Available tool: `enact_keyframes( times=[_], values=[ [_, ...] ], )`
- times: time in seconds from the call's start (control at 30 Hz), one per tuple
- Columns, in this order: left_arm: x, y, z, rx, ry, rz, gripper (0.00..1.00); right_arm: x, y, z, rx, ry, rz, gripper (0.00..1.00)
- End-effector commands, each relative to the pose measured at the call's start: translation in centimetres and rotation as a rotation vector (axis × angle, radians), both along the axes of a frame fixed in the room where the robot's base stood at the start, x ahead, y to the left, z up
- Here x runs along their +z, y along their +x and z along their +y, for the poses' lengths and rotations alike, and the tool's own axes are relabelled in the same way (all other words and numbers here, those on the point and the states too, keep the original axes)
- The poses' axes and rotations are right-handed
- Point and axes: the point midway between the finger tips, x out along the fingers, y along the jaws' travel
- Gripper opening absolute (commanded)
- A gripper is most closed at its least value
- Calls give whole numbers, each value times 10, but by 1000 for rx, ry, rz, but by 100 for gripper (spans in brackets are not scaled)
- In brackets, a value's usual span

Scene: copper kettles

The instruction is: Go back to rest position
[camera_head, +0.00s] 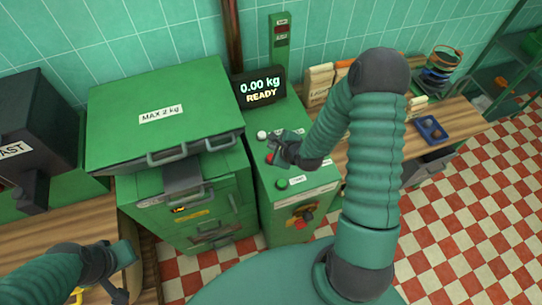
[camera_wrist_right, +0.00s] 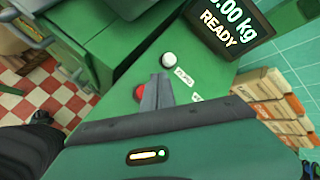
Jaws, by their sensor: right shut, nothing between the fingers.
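My right gripper (camera_head: 275,153) is shut and empty, over the top of the green control cabinet (camera_head: 320,178). In the right wrist view its fingers (camera_wrist_right: 158,78) are together, right beside the red button (camera_wrist_right: 140,92). I cannot tell whether they touch the button. The white button (camera_wrist_right: 169,60) is just beyond the fingertips, and the green button (camera_head: 282,183) is nearer me. My left gripper (camera_head: 118,272) is low at the left, near the wooden counter (camera_head: 50,238); whether it is open is unclear.
A green machine with a lid marked MAX 2 kg (camera_head: 160,113) stands left of the cabinet. The display (camera_head: 260,88) reads 0.00 kg READY. Cardboard boxes (camera_wrist_right: 270,100) stand right of the cabinet. A blue tray (camera_head: 431,130) lies on the right counter. Checkered floor (camera_head: 480,210) is open at right.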

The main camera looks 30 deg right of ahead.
Motion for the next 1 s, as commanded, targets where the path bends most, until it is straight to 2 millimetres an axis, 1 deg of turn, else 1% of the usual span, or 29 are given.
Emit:
enact_keyframes(
  times=[0.17,0.23,0.27,0.33,0.37,0.47,0.5,0.57,0.6,0.67,0.7,0.73,0.8,0.9,1.0],
  values=[
    [0,0,0,0,0,0,0,0,0,0,0,0,0,0],
    [-3,0,0,0,0,0,0,-2,0,2,22,-20,8,0],
    [-7,0,0,0,0,0,0,-4,-1,4,50,-45,17,0],
    [-20,0,0,0,0,0,0,-11,-6,12,176,-154,63,0],
    [-27,0,0,0,0,0,0,-14,-9,17,257,-223,90,0],
    [-57,0,0,0,0,0,0,-23,-28,37,617,-501,203,0],
    [-68,0,0,0,0,0,0,-25,-38,47,783,-614,247,0],
    [-85,0,0,0,0,1,0,-26,-56,60,1035,-767,301,0],
    [-95,0,0,0,0,1,0,-26,-69,69,1204,-855,327,0],
    [-109,0,0,0,0,1,0,-25,-89,82,1445,-967,349,0],
    [-116,0,0,0,0,1,0,-24,-102,90,1593,-1027,351,0],
    [-121,0,0,0,0,0,0,-23,-111,95,1694,-1061,348,0],
    [-129,0,0,0,0,0,0,-21,-128,106,1886,-1121,330,0],
    [-132,0,0,0,0,0,0,-17,-144,114,2050,-1162,304,0],
    [-132,0,0,0,0,0,0,-15,-148,115,2093,-1169,295,0]
  ],
)
